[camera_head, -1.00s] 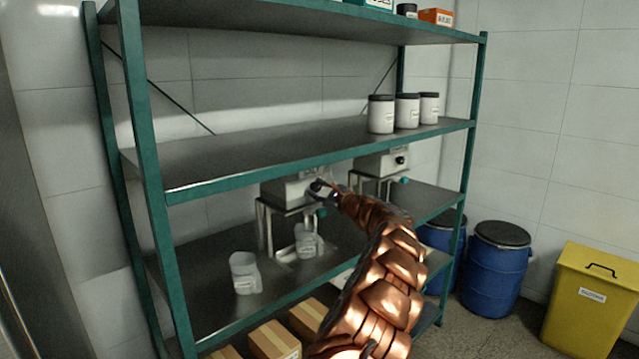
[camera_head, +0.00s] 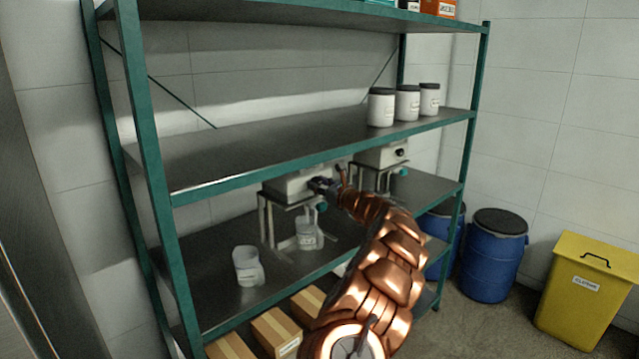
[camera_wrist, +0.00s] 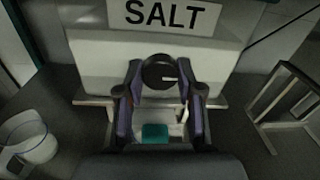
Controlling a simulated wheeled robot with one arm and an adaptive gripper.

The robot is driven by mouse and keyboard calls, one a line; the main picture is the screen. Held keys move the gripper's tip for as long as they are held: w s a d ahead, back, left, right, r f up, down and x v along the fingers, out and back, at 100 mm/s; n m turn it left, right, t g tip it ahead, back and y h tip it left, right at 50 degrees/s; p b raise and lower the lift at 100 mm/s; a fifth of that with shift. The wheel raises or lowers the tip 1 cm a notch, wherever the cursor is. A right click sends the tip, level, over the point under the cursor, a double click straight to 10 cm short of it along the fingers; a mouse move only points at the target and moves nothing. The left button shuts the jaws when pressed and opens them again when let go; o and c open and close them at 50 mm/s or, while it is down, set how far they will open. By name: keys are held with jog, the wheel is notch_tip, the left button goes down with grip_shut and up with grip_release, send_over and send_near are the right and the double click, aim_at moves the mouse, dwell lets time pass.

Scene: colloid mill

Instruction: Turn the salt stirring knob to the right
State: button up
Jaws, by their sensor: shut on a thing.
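The salt machine is a pale box on a metal stand, with a "SALT" label (camera_wrist: 165,15) on its face in the wrist view; its box (camera_head: 287,189) also shows under the middle shelf in the head view. The salt stirring knob (camera_wrist: 159,72) is round and dark, with a small light mark pointing to the right. My gripper (camera_wrist: 160,82) is shut on the knob, one finger on each side; in the head view my gripper (camera_head: 322,186) is at the box's front. A teal part (camera_wrist: 154,131) shows below the knob.
A clear jug (camera_head: 309,234) stands beneath the salt machine, another jug (camera_head: 247,267) to its left. A second machine (camera_head: 381,156) stands to the right. The middle shelf's green edge (camera_head: 330,151) runs close above my gripper. Boxes (camera_head: 275,331) lie below.

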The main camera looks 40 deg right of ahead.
jog(key=shift+f, duration=0.1)
jog(key=o, duration=1.1)
jog(key=shift+o, duration=0.2)
jog(key=shift+s, duration=0.15)
jog(key=s, duration=1.1)
jog(key=shift+s+a, duration=0.35)
jog(key=shift+a, duration=0.1)
